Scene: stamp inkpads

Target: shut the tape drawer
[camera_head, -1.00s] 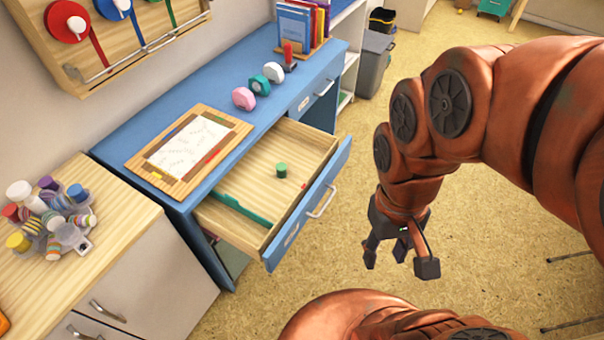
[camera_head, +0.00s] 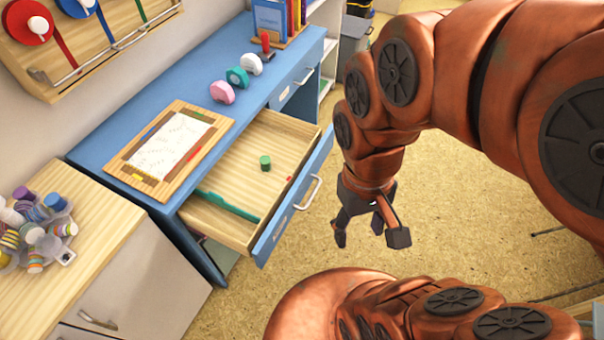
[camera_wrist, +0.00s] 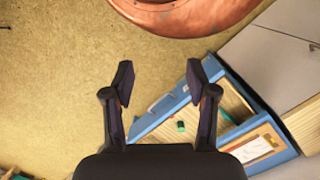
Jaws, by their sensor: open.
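The tape drawer (camera_head: 294,205) is pulled out of the blue desk (camera_head: 95,150). It has a blue front with a pale handle and a light wooden inside. A green cylinder (camera_head: 265,162), a long green strip (camera_head: 228,206) and a small red piece lie in it. My gripper (camera_head: 370,240) is open and empty, to the right of the drawer front and apart from it. In the wrist view my open fingers (camera_wrist: 160,85) frame the floor, and the drawer front (camera_wrist: 160,117) with its handle shows partly between them.
On the desk are a wooden board with paper (camera_head: 172,143), pink (camera_head: 222,92), teal and white tape dispensers, a red-handled stamp and books. A second drawer (camera_head: 297,78) sits closed beyond. A wooden-topped cabinet (camera_head: 95,225) stands at left. Floor around my gripper is clear.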

